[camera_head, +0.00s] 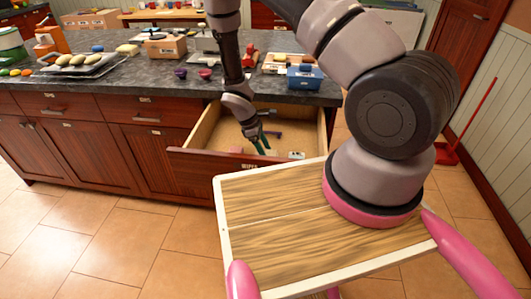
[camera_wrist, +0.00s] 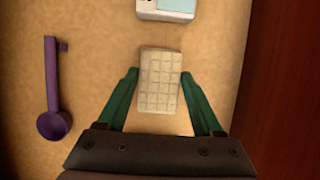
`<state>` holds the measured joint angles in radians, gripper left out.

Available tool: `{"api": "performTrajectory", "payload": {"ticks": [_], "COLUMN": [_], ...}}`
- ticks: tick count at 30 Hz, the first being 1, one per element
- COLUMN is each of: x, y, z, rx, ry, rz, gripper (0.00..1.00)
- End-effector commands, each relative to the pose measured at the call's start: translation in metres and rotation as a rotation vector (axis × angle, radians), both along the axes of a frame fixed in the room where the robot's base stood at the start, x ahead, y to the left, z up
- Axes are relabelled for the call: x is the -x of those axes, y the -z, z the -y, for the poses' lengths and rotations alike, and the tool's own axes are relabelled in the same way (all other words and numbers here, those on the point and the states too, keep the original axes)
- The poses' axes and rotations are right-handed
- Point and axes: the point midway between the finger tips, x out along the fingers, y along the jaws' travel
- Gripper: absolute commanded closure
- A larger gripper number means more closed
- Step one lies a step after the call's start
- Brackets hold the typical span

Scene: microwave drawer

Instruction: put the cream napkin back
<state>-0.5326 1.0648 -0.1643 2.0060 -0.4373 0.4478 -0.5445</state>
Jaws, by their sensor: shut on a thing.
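The cream napkin (camera_wrist: 158,82) is a small folded rectangle with a grid pattern, between my green fingertips in the wrist view. My gripper (camera_wrist: 159,76) is shut on it, with one finger along each side. In the head view my gripper (camera_head: 261,146) reaches down into the open drawer (camera_head: 215,158), near its front. The napkin cannot be made out there. I cannot tell whether the napkin touches the drawer floor or hangs just above it.
A purple spoon (camera_wrist: 53,95) lies left of the napkin in the wrist view. A white and light-blue box (camera_wrist: 166,8) lies beyond it. The drawer's dark red front (camera_wrist: 285,90) is at the right. The counter (camera_head: 130,80) above holds trays, bowls and boxes.

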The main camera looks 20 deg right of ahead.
Motion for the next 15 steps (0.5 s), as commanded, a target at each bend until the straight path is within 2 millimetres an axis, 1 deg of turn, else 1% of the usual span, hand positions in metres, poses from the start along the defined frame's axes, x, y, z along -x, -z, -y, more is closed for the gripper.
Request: {"api": "performTrajectory", "payload": {"ticks": [1,3,12,13,15], "x": [0.0006,0.0,0.0,-0.0002,-0.0002], "y": [0.0065,0.0092,0.0114,0.0113,0.011], "z": [0.0005,0.0001,0.0002,0.0001,0.0001], "rx": [0.001,0.0,0.0,0.0,0.0], "ry": [0.0,0.001,0.002,0.002,0.002], "rz": [-0.002,0.0,0.001,0.001,0.001], "gripper": [0.85,0.85,0.85,0.25,0.03]}}
